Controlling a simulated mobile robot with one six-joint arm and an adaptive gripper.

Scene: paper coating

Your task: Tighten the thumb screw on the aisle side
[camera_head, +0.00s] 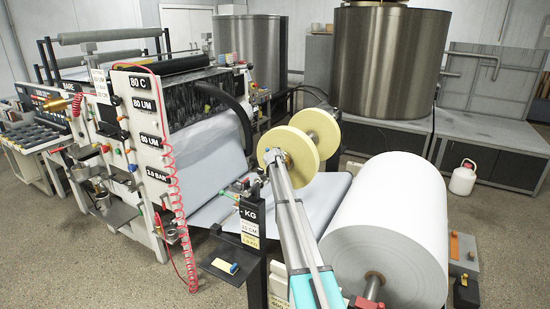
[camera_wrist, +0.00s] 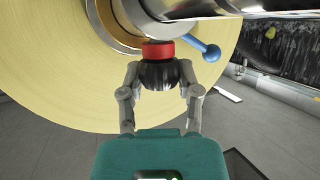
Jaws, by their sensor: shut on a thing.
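In the wrist view my gripper (camera_wrist: 160,76), with a teal body and two grey fingers, is shut on a dark ribbed knob that appears to be the thumb screw (camera_wrist: 160,84). A red collar (camera_wrist: 158,51) sits directly above the knob, below a shiny metal shaft. The fingers close on the knob from left and right. Their inner contact faces are partly hidden. In the head view I cannot clearly make out my gripper or the knob near the shaft end (camera_head: 270,156).
A yellow disc (camera_wrist: 60,70) stands close behind the fingers. A blue-ended lever (camera_wrist: 211,52) juts out to the right of the collar.

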